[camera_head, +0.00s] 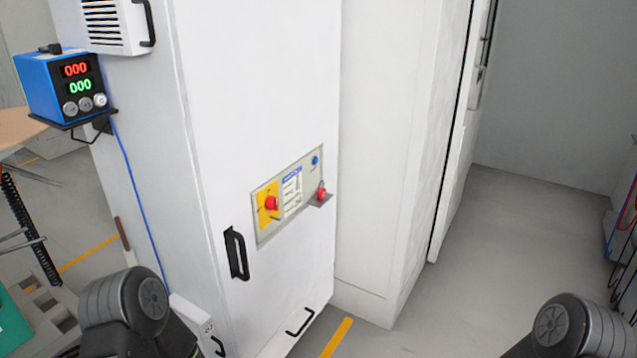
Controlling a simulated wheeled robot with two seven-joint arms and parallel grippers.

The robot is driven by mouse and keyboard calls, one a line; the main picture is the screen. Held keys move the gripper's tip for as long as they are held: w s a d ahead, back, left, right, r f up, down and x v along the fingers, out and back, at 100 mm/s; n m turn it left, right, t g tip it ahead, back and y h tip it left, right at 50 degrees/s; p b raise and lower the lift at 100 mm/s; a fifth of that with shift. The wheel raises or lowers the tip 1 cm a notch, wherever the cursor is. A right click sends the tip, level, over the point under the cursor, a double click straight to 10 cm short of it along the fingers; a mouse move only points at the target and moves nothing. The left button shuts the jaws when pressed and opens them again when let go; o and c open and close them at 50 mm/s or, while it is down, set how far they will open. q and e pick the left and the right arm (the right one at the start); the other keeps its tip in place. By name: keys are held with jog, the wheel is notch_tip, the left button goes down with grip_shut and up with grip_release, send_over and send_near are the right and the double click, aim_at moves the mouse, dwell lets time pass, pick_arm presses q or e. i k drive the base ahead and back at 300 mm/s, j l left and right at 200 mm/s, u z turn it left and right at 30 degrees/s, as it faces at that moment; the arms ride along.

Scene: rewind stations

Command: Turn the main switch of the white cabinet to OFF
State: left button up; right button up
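The white cabinet (255,90) stands in the middle of the view. On its front is a grey panel (262,231) with the main switch (271,203), a red knob on a yellow plate. Its exact position is too small to tell. To its right are a label (291,190), a small blue button or lamp (315,161) and a small red object (321,193) on a dark bracket. Parts of my arms show at the bottom left and bottom right. Neither gripper is in view, and nothing of mine touches the switch.
A black handle (236,254) projects from the cabinet front, left below the panel. A blue device (62,85) with red and green digits sits on a bracket at the left, its blue cable (137,195) hanging down. Clear grey floor (500,240) lies at the right.

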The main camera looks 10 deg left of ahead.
aim_at(272, 202)
jog(key=i+l, duration=0.2)
jog(key=l, duration=0.15)
jog(key=i+l+u, duration=0.1)
jog(key=l, duration=0.2)
jog(key=i+l, duration=0.2)
jog(key=l, duration=0.15)
jog(key=i+l+u, duration=0.1)
jog(key=l, duration=0.25)
jog(key=i+l, duration=0.25)
jog(key=i+l+u, duration=0.1)
jog(key=l, duration=0.35)
